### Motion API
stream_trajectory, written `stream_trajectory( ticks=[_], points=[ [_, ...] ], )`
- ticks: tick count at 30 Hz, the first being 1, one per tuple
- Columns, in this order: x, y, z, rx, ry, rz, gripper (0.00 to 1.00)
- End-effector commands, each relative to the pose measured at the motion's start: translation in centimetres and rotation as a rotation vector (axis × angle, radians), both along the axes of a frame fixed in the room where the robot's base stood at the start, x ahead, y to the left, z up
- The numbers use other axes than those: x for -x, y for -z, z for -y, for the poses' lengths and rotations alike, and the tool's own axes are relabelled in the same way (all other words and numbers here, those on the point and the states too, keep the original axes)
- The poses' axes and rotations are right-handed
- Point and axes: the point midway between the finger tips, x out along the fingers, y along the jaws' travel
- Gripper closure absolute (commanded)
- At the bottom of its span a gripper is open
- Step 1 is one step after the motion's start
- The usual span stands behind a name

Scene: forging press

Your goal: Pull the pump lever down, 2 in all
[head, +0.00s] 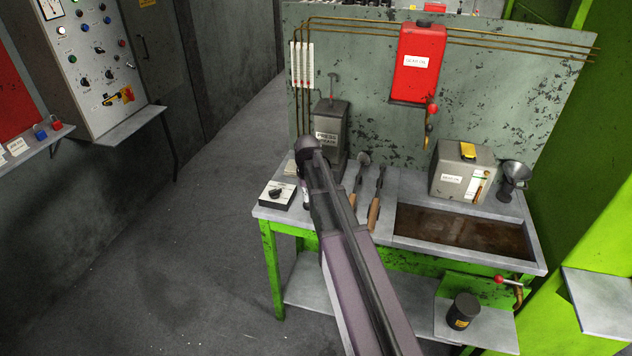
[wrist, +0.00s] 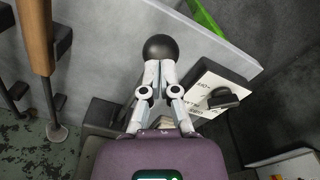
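The pump lever's round black knob (wrist: 162,47) is in the wrist view, at the tips of my gripper (wrist: 161,68). The two pale fingers have come close together against it, and the ball is wider than the gap between them. In the head view my gripper (head: 306,192) is partly behind my arm, over the front left of the bench. I cannot make out the lever there. The grey pump tank (head: 331,118), with a label and a T-shaped handle on top, stands behind my arm.
A red oil tank (head: 419,62) hangs on the back panel. Floor left of the bench is clear.

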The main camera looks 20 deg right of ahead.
Motion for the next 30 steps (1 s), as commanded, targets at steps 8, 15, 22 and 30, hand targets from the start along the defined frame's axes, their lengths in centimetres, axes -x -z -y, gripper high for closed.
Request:
stream_trajectory(
  ticks=[8,15,22,30],
  points=[
    [0.1,2.2,-0.1,0.001,0.0,0.001,1.0],
    [0.1,1.4,-0.1,0.001,0.0,0.001,1.0],
    [-0.2,-0.2,0.1,0.001,0.0,0.001,1.0],
    [-0.5,-2.5,0.4,0.0,0.0,0.001,1.0]
  ],
)
